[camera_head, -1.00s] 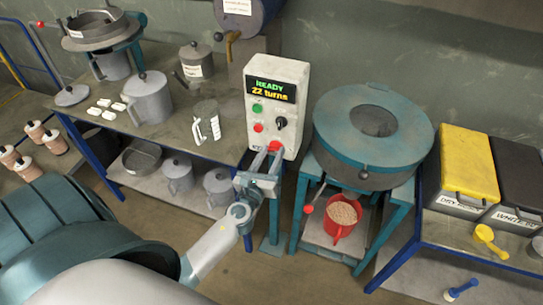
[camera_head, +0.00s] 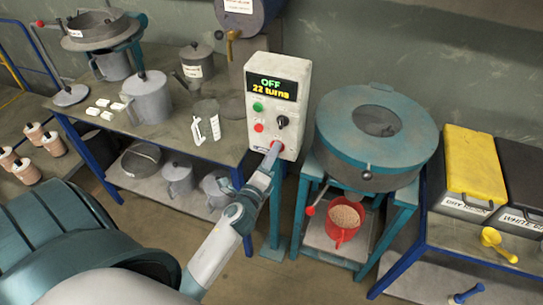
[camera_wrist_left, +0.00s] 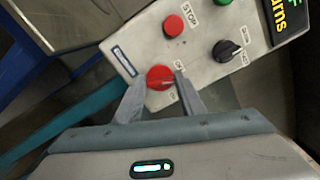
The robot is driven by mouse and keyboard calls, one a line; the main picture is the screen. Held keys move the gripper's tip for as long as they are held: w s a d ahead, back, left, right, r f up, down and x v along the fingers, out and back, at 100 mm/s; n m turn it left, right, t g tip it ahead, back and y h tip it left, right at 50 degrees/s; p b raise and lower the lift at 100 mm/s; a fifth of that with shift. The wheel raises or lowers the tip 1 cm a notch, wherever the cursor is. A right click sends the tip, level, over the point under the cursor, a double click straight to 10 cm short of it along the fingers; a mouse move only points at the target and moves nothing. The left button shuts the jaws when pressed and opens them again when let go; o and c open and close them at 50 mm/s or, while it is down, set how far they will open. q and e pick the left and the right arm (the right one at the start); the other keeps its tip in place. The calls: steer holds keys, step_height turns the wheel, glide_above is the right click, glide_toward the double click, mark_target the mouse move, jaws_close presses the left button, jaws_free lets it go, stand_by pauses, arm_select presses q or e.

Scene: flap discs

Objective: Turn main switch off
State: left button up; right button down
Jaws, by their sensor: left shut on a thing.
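The white control box (camera_head: 262,110) stands on a post at the centre of the head view. Its display (camera_head: 278,88) reads "OFF" and "22 turns". The main switch, a red rotary knob (camera_wrist_left: 160,76), is low on the box front and shows in the wrist view, its handle lying between my fingers. My left gripper (camera_head: 273,155) is at the knob and shut on it; it also shows in the wrist view (camera_wrist_left: 159,86). In the head view the gripper mostly hides the knob. My right gripper is not in view.
Above the knob are a red stop button (camera_wrist_left: 174,25), a black selector (camera_wrist_left: 227,50) and a green button (camera_head: 257,106). A round teal machine (camera_head: 340,122) stands close on the right, with a red cup (camera_head: 342,235) below. A table with grey jugs (camera_head: 150,98) is on the left.

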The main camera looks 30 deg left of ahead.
arm_select(q)
steer(key=n, duration=0.4)
steer(key=shift+f+n, duration=0.15)
steer(key=shift+n, duration=0.25)
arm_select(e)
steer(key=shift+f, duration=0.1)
arm_select(q)
steer(key=o, duration=1)
steer(key=shift+o, duration=0.2)
steer(key=shift+s, duration=0.1)
steer(key=b+v, duration=0.5)
steer(key=v, duration=1.2)
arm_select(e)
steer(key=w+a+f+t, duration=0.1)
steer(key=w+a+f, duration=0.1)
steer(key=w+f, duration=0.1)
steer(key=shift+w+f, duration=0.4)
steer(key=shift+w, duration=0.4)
